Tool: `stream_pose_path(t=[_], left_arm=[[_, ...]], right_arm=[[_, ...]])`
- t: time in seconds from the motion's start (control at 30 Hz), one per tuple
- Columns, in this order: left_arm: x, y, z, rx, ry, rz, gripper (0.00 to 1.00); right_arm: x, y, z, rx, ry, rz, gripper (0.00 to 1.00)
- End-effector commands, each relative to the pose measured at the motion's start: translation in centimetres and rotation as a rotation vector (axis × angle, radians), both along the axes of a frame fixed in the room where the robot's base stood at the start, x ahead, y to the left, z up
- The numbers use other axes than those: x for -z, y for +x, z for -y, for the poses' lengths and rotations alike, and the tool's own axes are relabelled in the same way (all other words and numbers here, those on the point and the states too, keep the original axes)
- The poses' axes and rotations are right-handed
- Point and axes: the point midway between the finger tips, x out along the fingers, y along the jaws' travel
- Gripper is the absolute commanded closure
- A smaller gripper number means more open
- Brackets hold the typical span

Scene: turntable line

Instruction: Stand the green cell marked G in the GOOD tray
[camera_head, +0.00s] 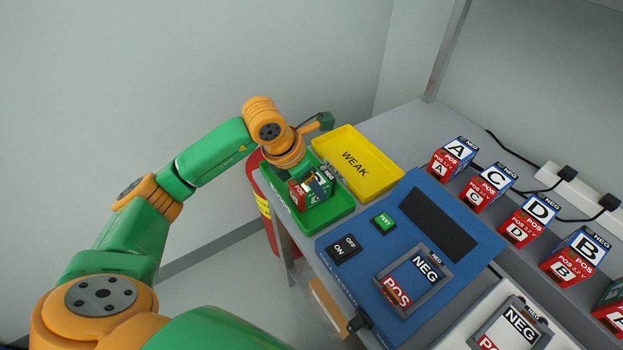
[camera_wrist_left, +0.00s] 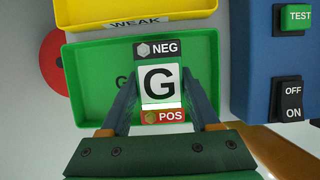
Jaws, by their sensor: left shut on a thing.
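In the head view the cell (camera_head: 299,196) is over the green GOOD tray (camera_head: 333,213), partly hidden by my gripper (camera_head: 308,186). I cannot tell whether its base touches the tray floor. The tray also shows in the left wrist view (camera_wrist_left: 82,70), its lettering mostly covered by the cell. My right gripper is not in view.
The yellow WEAK tray (camera_head: 372,182) adjoins the GOOD tray. A blue tester (camera_head: 405,235) with an empty NEG/POS cradle (camera_head: 413,284) stands to the right. Several lettered cells, including A (camera_head: 452,158), stand in a row at far right. A red cylinder (camera_head: 262,205) is beside the table.

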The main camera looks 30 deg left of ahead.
Motion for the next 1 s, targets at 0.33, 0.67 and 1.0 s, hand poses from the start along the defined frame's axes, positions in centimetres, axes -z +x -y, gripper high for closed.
stream_pose_path(t=[0.33,0.67,1.0], left_arm=[[0.2,0.0,0.0,0.0,-0.001,0.0,0.11],[-0.3,0.0,0.1,0.0,-0.001,0.0,0.08],[-8.0,-2.7,-1.6,-0.001,0.0,0.006,0.08]], right_arm=[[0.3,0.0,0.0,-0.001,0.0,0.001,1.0],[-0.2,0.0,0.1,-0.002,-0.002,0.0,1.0],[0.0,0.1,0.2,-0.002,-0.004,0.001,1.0]])
